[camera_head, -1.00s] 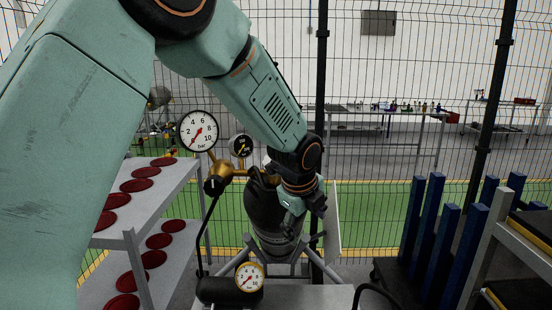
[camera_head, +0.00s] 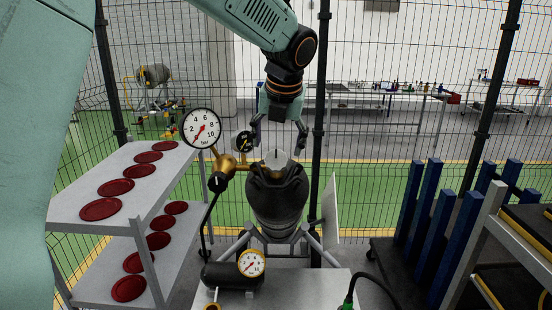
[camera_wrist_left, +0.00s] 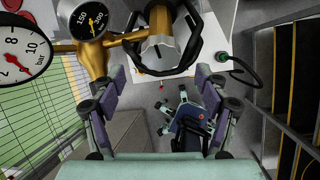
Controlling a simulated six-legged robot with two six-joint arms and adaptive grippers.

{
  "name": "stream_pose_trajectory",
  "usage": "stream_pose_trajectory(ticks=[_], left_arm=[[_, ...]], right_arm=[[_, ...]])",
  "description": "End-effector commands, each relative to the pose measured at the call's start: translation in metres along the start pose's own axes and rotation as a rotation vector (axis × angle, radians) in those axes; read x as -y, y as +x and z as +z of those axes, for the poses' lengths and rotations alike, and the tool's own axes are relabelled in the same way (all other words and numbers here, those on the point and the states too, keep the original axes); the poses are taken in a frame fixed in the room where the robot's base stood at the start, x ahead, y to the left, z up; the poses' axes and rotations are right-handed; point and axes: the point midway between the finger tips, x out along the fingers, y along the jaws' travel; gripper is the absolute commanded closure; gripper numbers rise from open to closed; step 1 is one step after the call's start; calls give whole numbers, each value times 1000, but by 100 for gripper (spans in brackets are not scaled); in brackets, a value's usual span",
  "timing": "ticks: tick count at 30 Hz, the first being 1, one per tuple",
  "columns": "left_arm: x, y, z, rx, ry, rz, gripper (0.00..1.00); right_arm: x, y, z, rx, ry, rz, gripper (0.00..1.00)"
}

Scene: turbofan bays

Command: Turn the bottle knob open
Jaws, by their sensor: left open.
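The dark grey bottle (camera_head: 277,207) stands upright in a metal stand, with a black collar around its top. A pale grey knob (camera_head: 276,157) sits on top inside the collar; it also shows in the wrist view (camera_wrist_left: 158,46). A brass regulator (camera_head: 225,165) is joined at the bottle's left, with a large white gauge (camera_head: 201,128) and a smaller black gauge (camera_head: 244,141). My left gripper (camera_head: 279,138) is open and empty, pointing down just above the knob, apart from it as far as I can see. Its fingers (camera_wrist_left: 160,84) are spread wide in the wrist view. My right gripper is not in view.
A grey shelf rack (camera_head: 125,200) with several red discs stands at the left. A black cylinder with a gauge (camera_head: 251,263) lies on the table (camera_head: 300,288). Blue posts (camera_head: 425,220) stand at the right. A wire fence is behind the bottle.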

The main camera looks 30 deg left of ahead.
Motion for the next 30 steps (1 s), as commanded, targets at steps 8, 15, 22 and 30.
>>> stream_pose_trajectory(ticks=[8, 15, 22, 30], left_arm=[[0, 43, 0, -2, -1, -1, 26], [0, 58, 0, 1, -2, -1, 26], [0, 59, 0, 1, -2, -1, 26], [0, 59, 0, 1, -2, -1, 48]], right_arm=[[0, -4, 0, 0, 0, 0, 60], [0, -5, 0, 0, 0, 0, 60], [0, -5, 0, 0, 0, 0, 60], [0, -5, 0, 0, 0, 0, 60]])
